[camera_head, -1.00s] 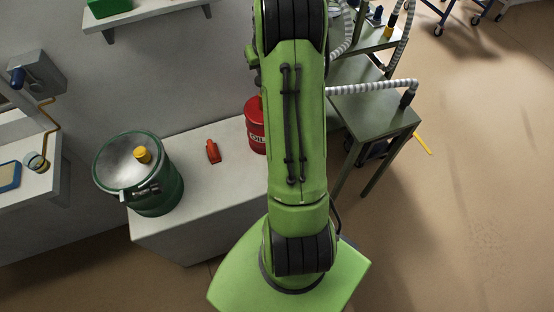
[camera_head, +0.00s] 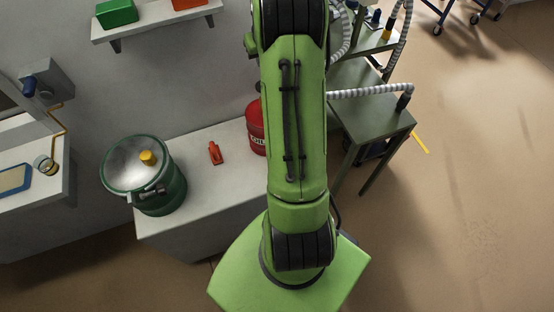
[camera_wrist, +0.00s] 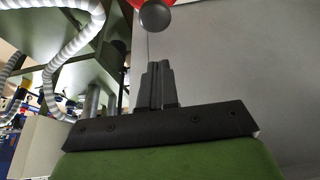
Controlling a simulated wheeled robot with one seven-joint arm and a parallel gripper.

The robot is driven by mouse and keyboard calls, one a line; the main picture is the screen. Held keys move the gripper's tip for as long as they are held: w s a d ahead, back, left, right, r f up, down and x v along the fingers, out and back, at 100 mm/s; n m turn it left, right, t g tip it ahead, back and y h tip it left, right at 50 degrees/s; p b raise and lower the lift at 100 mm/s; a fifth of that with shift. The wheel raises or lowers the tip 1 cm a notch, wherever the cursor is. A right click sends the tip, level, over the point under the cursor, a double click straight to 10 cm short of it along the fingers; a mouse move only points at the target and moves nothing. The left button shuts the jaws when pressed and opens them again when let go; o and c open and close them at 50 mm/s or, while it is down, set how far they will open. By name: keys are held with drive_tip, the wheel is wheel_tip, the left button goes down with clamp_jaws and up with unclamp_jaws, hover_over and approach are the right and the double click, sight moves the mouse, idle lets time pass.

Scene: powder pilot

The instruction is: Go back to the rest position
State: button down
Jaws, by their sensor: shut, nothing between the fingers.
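My gripper (camera_wrist: 157,85) shows in the wrist view with its two dark fingers together and nothing between them. In the head view my green arm rises through the middle of the picture and the gripper is out of sight. A round grey knob (camera_wrist: 154,15) with a red surface behind it is beyond the fingertips in the wrist view; I cannot tell how far away it is.
A white bench holds a green drum (camera_head: 160,192) with a metal lid, an orange-red tool (camera_head: 215,153) and a red can (camera_head: 256,127), partly hidden by my arm. A green table (camera_head: 372,112) with a ribbed hose (camera_head: 365,91) stands right. Open floor (camera_head: 470,210) lies at the right.

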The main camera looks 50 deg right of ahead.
drive_tip(key=shift+f, duration=0.2)
drive_tip(key=s+a+r+n, duration=0.1)
drive_tip(key=s+a+r, duration=0.1)
drive_tip(key=a+r, duration=0.35)
drive_tip(key=s+a+r+n+t+b, duration=0.1)
drive_tip(key=a+r, duration=0.1)
drive_tip(key=a, duration=0.7)
drive_tip(key=s+a+r+n, duration=0.1)
drive_tip(key=s+a+r, duration=0.1)
drive_tip(key=a+r, duration=0.35)
drive_tip(key=s+a+f+n+y+b, duration=0.1)
drive_tip(key=s+a+f+n+y, duration=0.1)
drive_tip(key=s+a, duration=1.2)
drive_tip(key=s, duration=0.3)
drive_tip(key=shift+f+n+t, duration=0.3)
drive_tip(key=shift+f+n, duration=0.05)
drive_tip(key=shift+n, duration=0.05)
